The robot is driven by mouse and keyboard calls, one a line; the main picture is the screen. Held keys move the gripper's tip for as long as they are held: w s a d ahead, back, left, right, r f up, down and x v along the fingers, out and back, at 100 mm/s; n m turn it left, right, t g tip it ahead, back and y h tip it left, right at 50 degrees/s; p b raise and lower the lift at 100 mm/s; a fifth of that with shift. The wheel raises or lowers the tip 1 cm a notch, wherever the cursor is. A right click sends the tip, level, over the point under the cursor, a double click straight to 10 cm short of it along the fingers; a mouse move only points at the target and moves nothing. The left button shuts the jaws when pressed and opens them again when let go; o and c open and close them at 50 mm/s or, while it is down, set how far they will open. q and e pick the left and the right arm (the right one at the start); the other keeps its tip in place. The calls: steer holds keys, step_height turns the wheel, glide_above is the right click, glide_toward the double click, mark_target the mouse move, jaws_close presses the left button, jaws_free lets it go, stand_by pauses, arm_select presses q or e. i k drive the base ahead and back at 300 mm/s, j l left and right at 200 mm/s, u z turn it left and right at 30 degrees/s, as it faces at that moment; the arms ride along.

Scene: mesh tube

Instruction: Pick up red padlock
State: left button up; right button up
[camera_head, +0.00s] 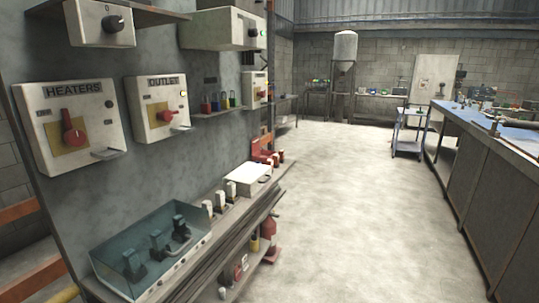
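A small shelf (218,111) on the grey panel, just right of the OUTLET box, holds a row of small coloured items. They look like padlocks. One of them appears red (215,103), beside blue, green and yellow ones. They are too small to make out clearly. Neither of my grippers is in view.
The HEATERS box (70,124) and OUTLET box (159,109) stick out from the panel, each with a red switch. Below, a ledge holds a clear bin (150,252) and a white box (247,178). A long workbench (490,135) stands right. The middle floor is clear.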

mark_target(204, 108)
steer(key=i+l+u, duration=0.2)
steer(key=i, duration=0.15)
steer(key=i+l+u, duration=0.45)
steer(key=i, duration=0.2)
steer(key=i+l+u, duration=0.4)
steer(key=i+l, duration=0.15)
steer(key=l, duration=0.2)
steer(key=i+l+u, duration=0.25)
steer(key=l, duration=0.15)
steer(key=i+l+u, duration=0.2)
steer(key=l, duration=0.2)
steer(key=i+l+u, duration=0.2)
steer(key=l, duration=0.3)
steer(key=k, duration=0.1)
